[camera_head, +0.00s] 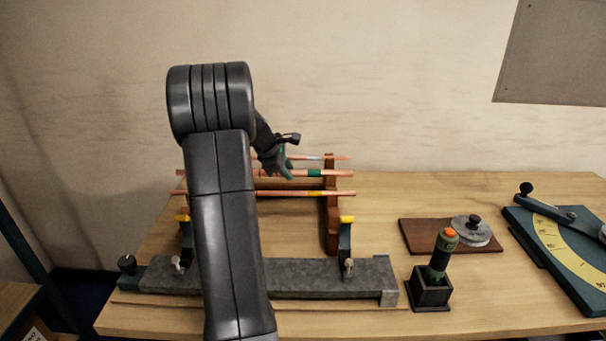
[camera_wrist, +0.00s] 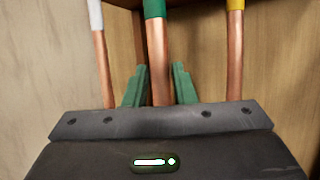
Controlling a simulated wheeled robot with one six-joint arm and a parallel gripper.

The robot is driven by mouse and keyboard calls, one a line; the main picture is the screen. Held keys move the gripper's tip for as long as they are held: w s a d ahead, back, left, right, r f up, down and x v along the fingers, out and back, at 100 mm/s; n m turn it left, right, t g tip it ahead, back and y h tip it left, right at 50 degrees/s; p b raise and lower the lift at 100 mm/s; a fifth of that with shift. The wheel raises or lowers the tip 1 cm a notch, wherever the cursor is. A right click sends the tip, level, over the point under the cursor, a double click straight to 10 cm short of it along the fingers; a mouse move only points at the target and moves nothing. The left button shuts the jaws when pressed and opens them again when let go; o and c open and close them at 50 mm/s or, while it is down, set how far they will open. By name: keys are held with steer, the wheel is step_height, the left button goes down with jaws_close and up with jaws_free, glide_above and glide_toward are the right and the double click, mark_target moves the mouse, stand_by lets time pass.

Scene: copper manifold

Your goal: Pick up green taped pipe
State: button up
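The green taped pipe (camera_head: 314,173) is a copper rod with a green band, lying across a wooden rack. In the wrist view it runs between my fingers, its green band (camera_wrist: 155,9) at the top edge. My gripper (camera_head: 282,170) is at this pipe, left of the band. In the wrist view my gripper's green fingers (camera_wrist: 159,84) stand on either side of the bare copper, with narrow gaps. The gripper looks open around the pipe, not closed on it. Part of the pipe is hidden behind my arm in the head view.
A white-taped pipe (camera_head: 314,157) lies behind and a yellow-taped pipe (camera_head: 315,193) in front, both close by. The brown rack (camera_head: 331,215) supports them. A grey metal fixture (camera_head: 320,278) is in front. A green-handled tool (camera_head: 440,255) stands in a holder at right.

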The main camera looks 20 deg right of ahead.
jaws_close()
stand_by(1.1)
